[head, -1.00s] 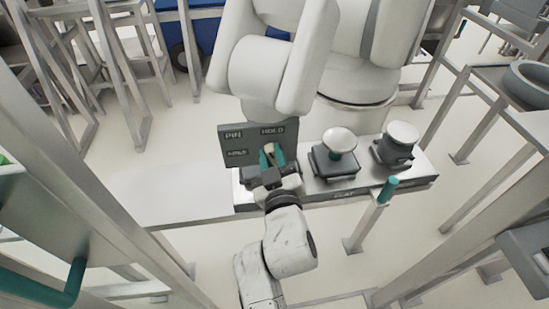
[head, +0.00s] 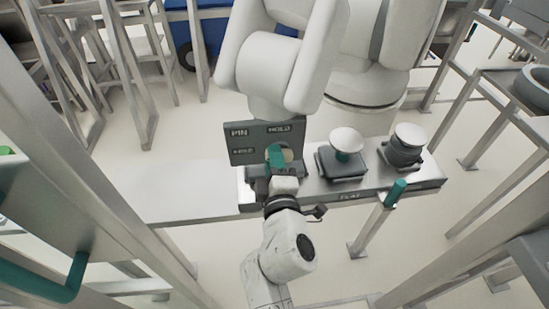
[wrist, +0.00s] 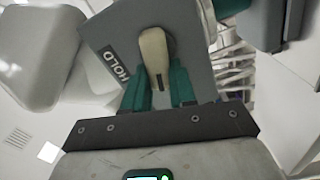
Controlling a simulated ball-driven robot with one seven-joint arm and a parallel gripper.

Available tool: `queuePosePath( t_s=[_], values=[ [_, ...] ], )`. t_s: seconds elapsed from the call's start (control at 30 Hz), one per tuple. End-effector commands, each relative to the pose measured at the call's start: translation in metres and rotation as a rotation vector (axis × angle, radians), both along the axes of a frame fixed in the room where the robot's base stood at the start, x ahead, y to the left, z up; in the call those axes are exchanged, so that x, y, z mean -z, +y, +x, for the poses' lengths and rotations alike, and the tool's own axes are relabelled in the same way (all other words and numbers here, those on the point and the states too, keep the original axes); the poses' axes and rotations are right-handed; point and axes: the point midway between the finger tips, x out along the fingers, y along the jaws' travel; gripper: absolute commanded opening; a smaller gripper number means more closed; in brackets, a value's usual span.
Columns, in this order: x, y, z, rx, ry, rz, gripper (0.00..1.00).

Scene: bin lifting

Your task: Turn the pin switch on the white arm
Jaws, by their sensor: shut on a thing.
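The white arm (head: 275,72) rises behind a dark grey panel (head: 240,145) labelled PIN and HOLD. The pin switch is a beige lever (wrist: 153,48) on the panel's face. In the head view only a small part of the switch (head: 288,156) shows beside my teal fingers. My gripper (head: 276,156) is at the panel. In the wrist view its teal fingers (wrist: 156,78) stand on both sides of the lever's lower end and are shut on it. The lever points down between them, and the panel looks tilted, with HOLD to its left.
A metal bench (head: 375,188) runs below the panel. Two dark pedestals with white round tops (head: 346,139) (head: 409,133) stand to the right. Metal frames line both sides.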

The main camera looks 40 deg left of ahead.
Motion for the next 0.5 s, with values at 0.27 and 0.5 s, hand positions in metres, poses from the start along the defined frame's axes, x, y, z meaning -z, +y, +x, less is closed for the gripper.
queuePosePath(
  t_s=[0.27,0.5],
  values=[
    [0.0033,0.0007,-0.0004,-0.001,-0.128,-0.109,0.00],
    [0.0049,0.0006,-0.0003,0.000,-0.182,-0.156,0.00]
  ],
)
